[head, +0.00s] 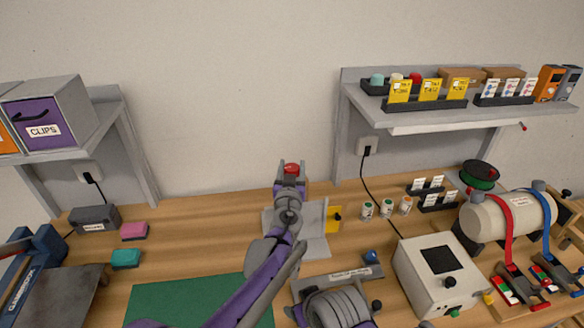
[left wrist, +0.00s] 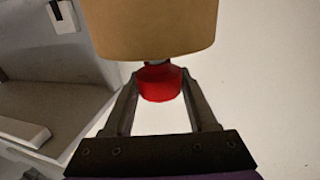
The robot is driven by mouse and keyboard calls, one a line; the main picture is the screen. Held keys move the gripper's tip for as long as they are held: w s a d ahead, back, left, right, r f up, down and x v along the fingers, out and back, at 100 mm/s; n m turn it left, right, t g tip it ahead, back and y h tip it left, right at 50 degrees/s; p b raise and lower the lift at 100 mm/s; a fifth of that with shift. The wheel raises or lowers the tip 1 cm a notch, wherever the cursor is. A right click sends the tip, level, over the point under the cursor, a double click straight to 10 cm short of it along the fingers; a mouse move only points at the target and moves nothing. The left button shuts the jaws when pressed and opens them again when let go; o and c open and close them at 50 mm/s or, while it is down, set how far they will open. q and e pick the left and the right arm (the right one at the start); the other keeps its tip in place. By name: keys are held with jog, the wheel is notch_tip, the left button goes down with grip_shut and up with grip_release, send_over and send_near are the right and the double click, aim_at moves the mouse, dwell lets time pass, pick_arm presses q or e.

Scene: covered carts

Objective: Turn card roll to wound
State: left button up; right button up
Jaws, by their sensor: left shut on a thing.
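My left gripper (head: 291,172) is in the middle of the head view, above a grey stand (head: 314,246) on the bench. In the left wrist view its two fingers (left wrist: 160,80) are shut on a red knob (left wrist: 160,86), which also shows as a red spot between the fingertips in the head view (head: 291,168). A tan rounded body (left wrist: 155,28), seemingly the card roll, fills the top of the wrist view just beyond the knob. In the head view my arm hides most of it. I cannot read its turn state. My right gripper does not show clearly.
A yellow tag (head: 333,217) stands right of the stand, with small labelled cups (head: 385,209) beyond. A white box with a dark screen (head: 440,278) is at the right. A green mat (head: 170,303) lies front left. A shelf (head: 440,118) is above right.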

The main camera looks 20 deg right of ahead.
pick_arm(q)
jog(key=o, duration=1.4)
jog(key=shift+w, duration=0.1)
jog(key=shift+c, duration=0.2)
jog(key=v, duration=1.1)
